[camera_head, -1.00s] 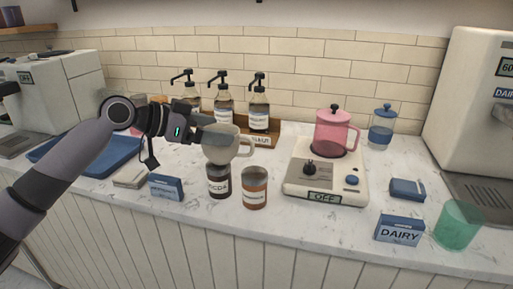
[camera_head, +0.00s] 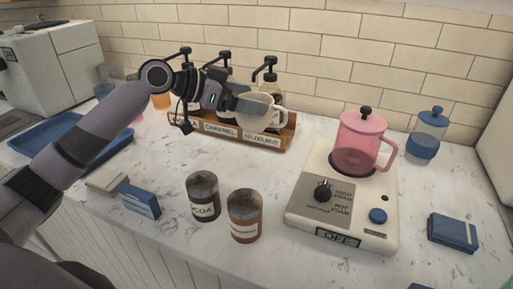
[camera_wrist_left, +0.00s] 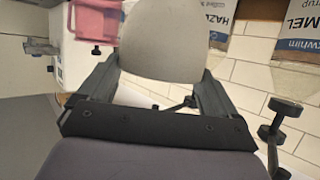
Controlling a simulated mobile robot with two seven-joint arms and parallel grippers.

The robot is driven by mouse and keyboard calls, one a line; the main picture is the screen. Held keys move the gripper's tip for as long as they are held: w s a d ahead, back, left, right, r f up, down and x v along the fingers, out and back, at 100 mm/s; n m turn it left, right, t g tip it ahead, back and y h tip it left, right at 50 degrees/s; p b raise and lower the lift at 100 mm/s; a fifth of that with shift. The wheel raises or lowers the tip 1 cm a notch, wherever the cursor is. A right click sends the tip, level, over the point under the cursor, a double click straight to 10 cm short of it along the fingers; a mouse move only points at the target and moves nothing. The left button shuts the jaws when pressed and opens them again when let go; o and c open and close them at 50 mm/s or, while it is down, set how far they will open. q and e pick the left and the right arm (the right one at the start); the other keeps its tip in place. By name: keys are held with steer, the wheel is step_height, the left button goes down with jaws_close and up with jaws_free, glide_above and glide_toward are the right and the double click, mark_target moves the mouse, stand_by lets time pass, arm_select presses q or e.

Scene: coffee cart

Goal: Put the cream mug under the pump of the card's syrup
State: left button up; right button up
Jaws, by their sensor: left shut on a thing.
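My left gripper (camera_head: 240,106) is shut on the cream mug (camera_head: 260,113) and holds it in front of the right part of the syrup rack (camera_head: 268,143), near the hazelnut label. The mug (camera_wrist_left: 163,40) also fills the space between the fingers (camera_wrist_left: 155,92) in the left wrist view. Several black-topped pump bottles stand in the rack; the right pump (camera_head: 266,66) rises just behind the mug. Whether the mug touches the rack cannot be told. No syrup card is readable. My right gripper is not in view.
A cocoa jar (camera_head: 203,197) and a brown jar (camera_head: 244,216) stand at the front. A frother base (camera_head: 330,222) with a pink pitcher (camera_head: 360,145) is on the right. A blue tray (camera_head: 60,135) lies left.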

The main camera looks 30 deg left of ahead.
mark_target(246, 117)
arm_select(q)
step_height(246, 117, down, 5)
steer(key=shift+s+r, duration=0.15)
steer(key=shift+r, duration=0.05)
steer(key=shift+f, duration=2.3)
steer(key=o, duration=1)
steer(key=shift+c, duration=0.2)
steer(key=shift+a, duration=0.1)
